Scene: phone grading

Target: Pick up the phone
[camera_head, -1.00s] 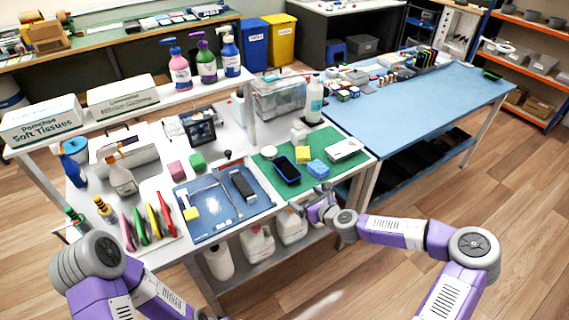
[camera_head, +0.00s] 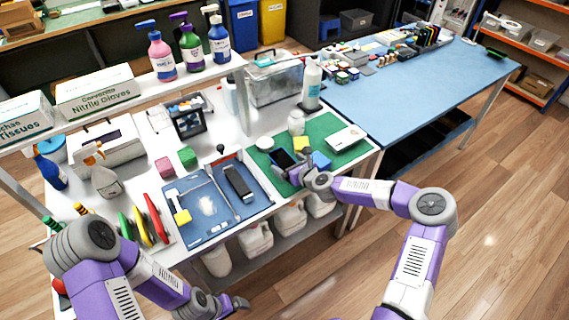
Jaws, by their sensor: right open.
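A dark phone (camera_head: 281,158) with a bluish screen lies on the green mat (camera_head: 345,128) at the right of the white bench. My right gripper (camera_head: 296,164) is open at the phone's near right side and hides part of it. I cannot tell whether its fingers touch the phone. A dark, phone-like slab (camera_head: 239,184) lies in the blue tray (camera_head: 205,238) left of the mat. My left gripper (camera_head: 236,303) is low in front of the bench, away from both. Its jaws are too small to read.
A yellow block (camera_head: 301,143), a blue block (camera_head: 321,159) and a white box (camera_head: 346,137) sit close to my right gripper. A white jar (camera_head: 296,123) stands behind. The blue table (camera_head: 430,85) has a clear front area.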

